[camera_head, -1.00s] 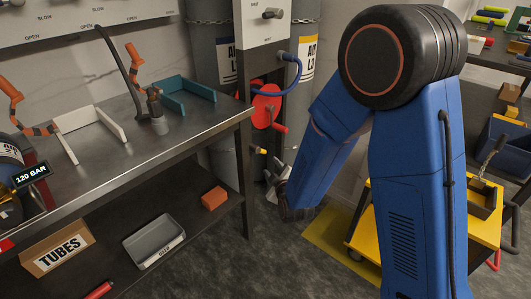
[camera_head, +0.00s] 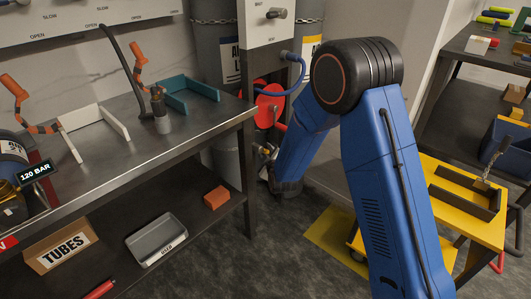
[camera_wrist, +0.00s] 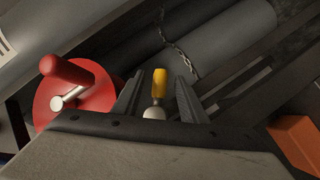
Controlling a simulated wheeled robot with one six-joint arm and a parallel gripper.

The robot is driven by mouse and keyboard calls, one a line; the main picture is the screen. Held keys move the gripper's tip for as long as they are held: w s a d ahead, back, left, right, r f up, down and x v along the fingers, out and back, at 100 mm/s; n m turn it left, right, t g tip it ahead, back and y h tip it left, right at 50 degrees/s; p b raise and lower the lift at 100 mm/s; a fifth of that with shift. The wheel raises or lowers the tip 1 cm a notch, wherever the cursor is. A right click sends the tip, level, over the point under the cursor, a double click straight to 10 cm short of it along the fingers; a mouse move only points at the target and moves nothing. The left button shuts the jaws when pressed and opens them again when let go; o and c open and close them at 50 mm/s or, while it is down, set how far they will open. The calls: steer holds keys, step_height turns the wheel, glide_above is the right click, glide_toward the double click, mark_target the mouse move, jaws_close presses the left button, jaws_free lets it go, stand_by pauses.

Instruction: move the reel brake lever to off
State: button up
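The reel brake lever (camera_wrist: 159,86) has a yellow grip and a pale rounded end, and it shows in the middle of the wrist view. My gripper (camera_wrist: 158,90) is open, with one dark finger on each side of the lever and a visible gap to each. The red reel (camera_wrist: 84,106) with its red crank handle is left of the fingers in the wrist view. In the head view the reel (camera_head: 267,104) is on the dark post beyond the bench. My gripper (camera_head: 265,158) is below it there, small and partly hidden by my arm, and the lever is hard to make out.
The steel bench (camera_head: 205,124) stands at left, with an orange block (camera_head: 216,197) and a grey bin on its lower shelf. A blue hose (camera_head: 300,72) arches above the reel. Grey cylinders stand behind, and a yellow cart (camera_head: 480,222) is at right.

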steer(key=shift+w+a+f, duration=0.15)
steer(key=shift+w, duration=0.25)
jaws_close()
steer(key=shift+s+a+f+m+g, duration=0.15)
steer(key=shift+s+f+m+g, duration=0.1)
steer(key=shift+m+g, duration=0.2)
steer(key=shift+s+a+f+m+g, duration=0.1)
steer(key=shift+f+m+g, duration=0.1)
steer(key=shift+m+g, duration=0.25)
jaws_free()
